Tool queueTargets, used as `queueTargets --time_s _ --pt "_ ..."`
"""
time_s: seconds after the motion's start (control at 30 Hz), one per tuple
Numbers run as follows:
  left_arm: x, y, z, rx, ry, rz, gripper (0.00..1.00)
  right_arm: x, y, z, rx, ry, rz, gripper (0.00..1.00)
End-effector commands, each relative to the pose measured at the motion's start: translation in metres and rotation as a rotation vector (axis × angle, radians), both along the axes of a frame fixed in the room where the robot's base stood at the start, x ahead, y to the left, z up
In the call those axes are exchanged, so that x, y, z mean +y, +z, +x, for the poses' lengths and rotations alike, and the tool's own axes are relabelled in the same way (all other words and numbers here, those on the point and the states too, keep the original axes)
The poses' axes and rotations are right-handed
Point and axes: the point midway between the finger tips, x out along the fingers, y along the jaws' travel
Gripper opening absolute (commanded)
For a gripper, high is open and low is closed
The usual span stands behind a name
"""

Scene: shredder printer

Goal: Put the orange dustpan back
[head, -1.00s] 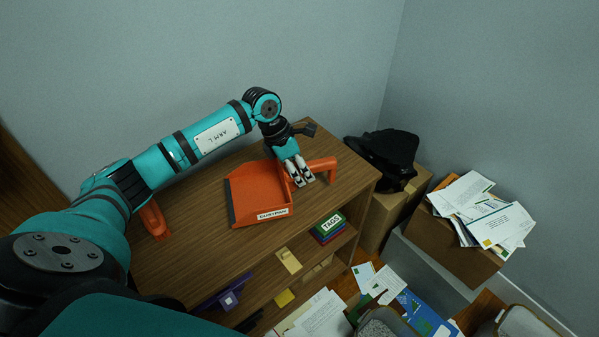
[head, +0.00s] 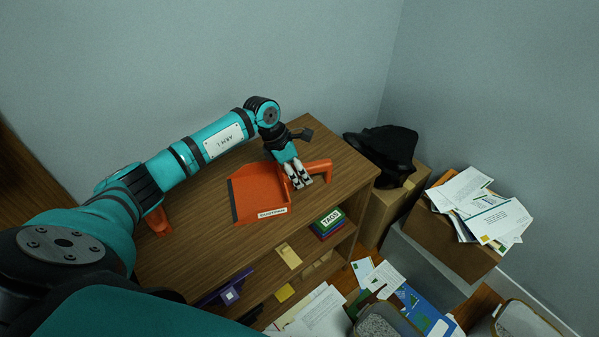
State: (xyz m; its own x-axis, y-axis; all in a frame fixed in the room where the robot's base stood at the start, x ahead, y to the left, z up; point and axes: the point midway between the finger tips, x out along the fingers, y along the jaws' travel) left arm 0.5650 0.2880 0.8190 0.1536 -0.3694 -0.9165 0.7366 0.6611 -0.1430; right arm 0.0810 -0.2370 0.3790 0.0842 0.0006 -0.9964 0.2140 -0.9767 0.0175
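The orange dustpan (head: 260,190) is at the top of a wooden shelf unit, its pan to the left and its handle (head: 319,170) to the right. A white label is on its front edge. My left gripper (head: 299,182) points down at the handle, close to the pan. Its pale fingertips are at the handle and cover part of it. I cannot tell whether they are closed on it or only around it. My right gripper is not in view.
The wooden top (head: 190,245) has free room left and in front of the dustpan. Another orange item (head: 157,222) is partly behind my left arm. A black bag (head: 385,150) and a paper-filled box (head: 455,235) stand right. Papers (head: 315,315) lie below.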

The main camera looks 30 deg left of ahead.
Motion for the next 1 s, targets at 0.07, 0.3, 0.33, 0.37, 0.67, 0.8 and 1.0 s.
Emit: queueTargets --time_s 0.07,0.3,0.33,0.37,0.67,0.8,1.0 --pt "0.0 0.0 0.0 0.0 0.0 0.0 0.45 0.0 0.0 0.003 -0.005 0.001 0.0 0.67" --pt "0.0 0.001 0.0 0.0 0.0 0.0 0.45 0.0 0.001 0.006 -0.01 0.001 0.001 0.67" --pt "0.0 0.002 0.0 0.0 0.0 0.0 0.45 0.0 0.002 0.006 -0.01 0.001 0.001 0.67" --pt "0.0 0.003 0.0 0.0 0.0 0.0 0.45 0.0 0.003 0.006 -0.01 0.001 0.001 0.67" --pt "0.019 0.045 -0.006 -0.005 0.001 0.004 0.45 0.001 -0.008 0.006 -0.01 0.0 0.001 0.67" --pt "0.03 0.073 -0.011 -0.005 0.001 0.004 0.45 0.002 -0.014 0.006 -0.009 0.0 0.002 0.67" --pt "0.041 0.102 -0.016 -0.003 0.001 0.001 0.45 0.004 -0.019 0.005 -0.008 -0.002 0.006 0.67"
